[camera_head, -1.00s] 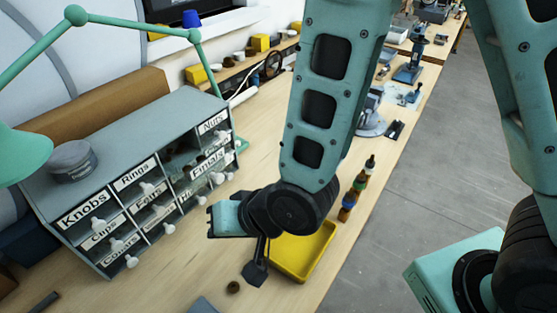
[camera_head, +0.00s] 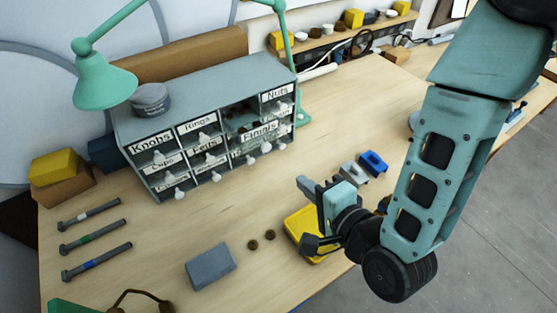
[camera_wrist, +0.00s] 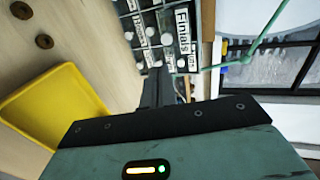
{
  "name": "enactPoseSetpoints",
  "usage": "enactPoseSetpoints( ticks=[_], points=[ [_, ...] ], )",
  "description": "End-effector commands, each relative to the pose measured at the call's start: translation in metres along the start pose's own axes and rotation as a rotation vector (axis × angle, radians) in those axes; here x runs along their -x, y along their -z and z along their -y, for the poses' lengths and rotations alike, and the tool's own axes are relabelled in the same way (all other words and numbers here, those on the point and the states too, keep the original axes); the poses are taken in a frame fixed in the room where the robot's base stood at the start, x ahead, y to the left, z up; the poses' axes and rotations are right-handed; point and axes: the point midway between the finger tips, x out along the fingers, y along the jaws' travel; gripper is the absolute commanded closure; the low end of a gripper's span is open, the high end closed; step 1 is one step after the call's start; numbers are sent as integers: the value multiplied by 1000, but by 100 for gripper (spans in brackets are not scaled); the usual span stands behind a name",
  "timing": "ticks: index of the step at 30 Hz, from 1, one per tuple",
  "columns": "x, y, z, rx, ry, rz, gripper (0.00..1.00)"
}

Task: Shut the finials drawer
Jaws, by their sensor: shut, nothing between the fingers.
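The finials drawer (camera_head: 262,131) is in the right part of the grey drawer cabinet (camera_head: 207,85), below the Nuts drawer (camera_head: 277,93). Its labelled front stands out from the cabinet, so it looks partly pulled out. In the wrist view its white label (camera_wrist: 183,32) shows sideways, just beyond my fingers. My gripper (camera_head: 303,186) is shut and empty, in front of the cabinet and to the right of the drawer. It points toward the cabinet and looks apart from the drawer front. In the wrist view my dark fingers (camera_wrist: 157,85) hide part of the cabinet's lower fronts.
A yellow tray (camera_head: 300,240) lies below my gripper. Two small brown rings (camera_head: 261,240) and a grey block (camera_head: 210,267) lie left of it. Blue and grey parts (camera_head: 373,163) lie to the right. A green lamp (camera_head: 105,85) reaches over the cabinet. Table between is clear.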

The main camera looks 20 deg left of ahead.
Motion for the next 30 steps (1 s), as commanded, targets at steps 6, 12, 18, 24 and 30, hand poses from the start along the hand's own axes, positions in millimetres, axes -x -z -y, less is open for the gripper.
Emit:
enactPoseSetpoints(
  ticks=[6,12,18,24,30],
  points=[
    [-14,1,-4,2,5,-1,100],
    [-22,2,-4,1,5,-1,100],
    [-27,2,-4,0,4,-1,100],
    [-29,2,-3,1,4,-2,100],
    [-29,0,-4,2,3,0,100]
  ],
)
